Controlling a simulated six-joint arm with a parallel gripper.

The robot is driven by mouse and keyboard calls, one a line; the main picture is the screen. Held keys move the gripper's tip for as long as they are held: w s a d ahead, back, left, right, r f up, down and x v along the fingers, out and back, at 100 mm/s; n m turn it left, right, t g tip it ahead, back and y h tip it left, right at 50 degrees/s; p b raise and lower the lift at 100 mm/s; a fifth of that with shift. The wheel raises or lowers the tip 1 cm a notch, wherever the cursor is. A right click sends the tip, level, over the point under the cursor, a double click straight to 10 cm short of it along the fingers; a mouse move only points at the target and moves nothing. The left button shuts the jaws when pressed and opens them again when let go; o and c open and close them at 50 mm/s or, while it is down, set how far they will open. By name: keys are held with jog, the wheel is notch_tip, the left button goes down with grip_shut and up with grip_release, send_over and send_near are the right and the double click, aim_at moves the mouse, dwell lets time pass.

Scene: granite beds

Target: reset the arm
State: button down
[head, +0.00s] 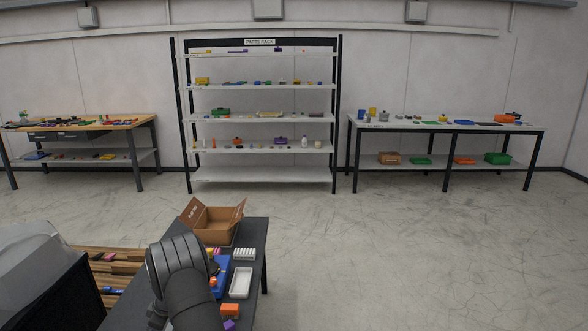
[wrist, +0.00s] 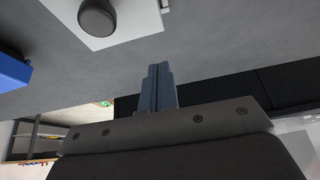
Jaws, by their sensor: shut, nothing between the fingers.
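My gripper (wrist: 160,70) shows in the wrist view with its two fingers pressed together, shut and empty. It points at a grey surface, apart from the things there. A white plate-like piece with a dark round knob (wrist: 98,17) is at the top of the wrist view. A blue block or bin edge (wrist: 12,70) shows at the left. In the head view my dark arm stands over the near table (head: 255,240) and hides part of it. The gripper itself is not clearly visible there.
On the near table are an open cardboard box (head: 212,222), a white tray (head: 241,282), a white ribbed piece (head: 244,254), a blue bin (head: 223,275) and an orange block (head: 231,311). A parts rack (head: 260,119) and two benches stand far back. The floor between is clear.

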jog(key=a+r, duration=0.5)
jog(key=r, duration=0.7)
jog(key=s+d+f, duration=0.2)
jog(key=d+f, duration=0.4)
jog(key=d, duration=0.2)
jog(key=shift+s+d+f, duration=0.15)
jog(key=shift+s+f, duration=0.05)
jog(key=shift+s, duration=0.05)
jog(key=w+a+r, duration=0.3)
jog(key=a+r, duration=0.1)
jog(key=a, duration=0.4)
notch_tip(320, 180, down, 9)
jog(key=shift+s+d, duration=0.2)
jog(key=shift+d, duration=0.1)
dwell(0.4)
